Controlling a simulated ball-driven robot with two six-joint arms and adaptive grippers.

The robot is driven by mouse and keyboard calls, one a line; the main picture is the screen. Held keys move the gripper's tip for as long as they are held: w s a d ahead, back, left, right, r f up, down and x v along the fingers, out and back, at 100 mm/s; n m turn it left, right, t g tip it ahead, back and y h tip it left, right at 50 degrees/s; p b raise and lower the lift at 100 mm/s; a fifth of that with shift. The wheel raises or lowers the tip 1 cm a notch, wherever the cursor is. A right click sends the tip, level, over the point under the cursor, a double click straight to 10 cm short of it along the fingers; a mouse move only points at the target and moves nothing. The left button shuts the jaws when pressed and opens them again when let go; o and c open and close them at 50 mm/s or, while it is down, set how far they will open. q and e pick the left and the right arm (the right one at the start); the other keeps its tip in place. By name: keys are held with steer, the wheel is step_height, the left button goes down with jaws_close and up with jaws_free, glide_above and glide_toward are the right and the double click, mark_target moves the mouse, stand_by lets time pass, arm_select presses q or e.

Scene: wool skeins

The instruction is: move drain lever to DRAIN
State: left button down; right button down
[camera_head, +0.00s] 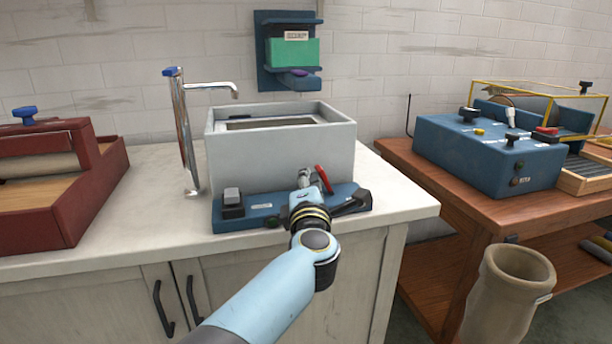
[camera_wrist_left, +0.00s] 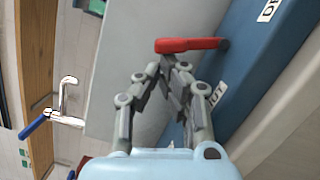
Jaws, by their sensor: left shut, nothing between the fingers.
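The red drain lever (camera_head: 323,180) stands at the blue base strip (camera_head: 262,208) in front of the grey basin (camera_head: 281,155). In the left wrist view the red lever (camera_wrist_left: 187,45) lies across the picture, its dark pivot at the blue panel (camera_wrist_left: 238,68). A label ending in "UT" (camera_wrist_left: 216,94) and a cut-off label starting "DR" (camera_wrist_left: 269,10) sit on either side of the pivot. My left gripper (camera_head: 308,178) is shut and empty; in the wrist view its fingertips (camera_wrist_left: 168,62) are right beside the lever. Whether they touch it I cannot tell. My right gripper is out of view.
A tall tap (camera_head: 184,132) stands left of the basin. A dark red box (camera_head: 55,190) is at the far left, a wooden table (camera_head: 455,200) with blue equipment right.

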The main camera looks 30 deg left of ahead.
mark_target(322, 169)
arm_select(q)
steer(key=r+m+p, duration=0.1)
steer(key=m+p, duration=0.1)
steer(key=p, duration=0.2)
steer(key=w+d+r+m+g+p, duration=0.1)
steer(key=m+p, duration=0.1)
steer(key=p, duration=0.2)
steer(key=w+d+r+m+h+p, duration=0.1)
steer(key=m+p, duration=0.1)
steer(key=p, duration=0.2)
steer(key=shift+w, duration=0.2)
steer(key=shift+f+m, duration=0.3)
steer(key=shift+f, duration=0.05)
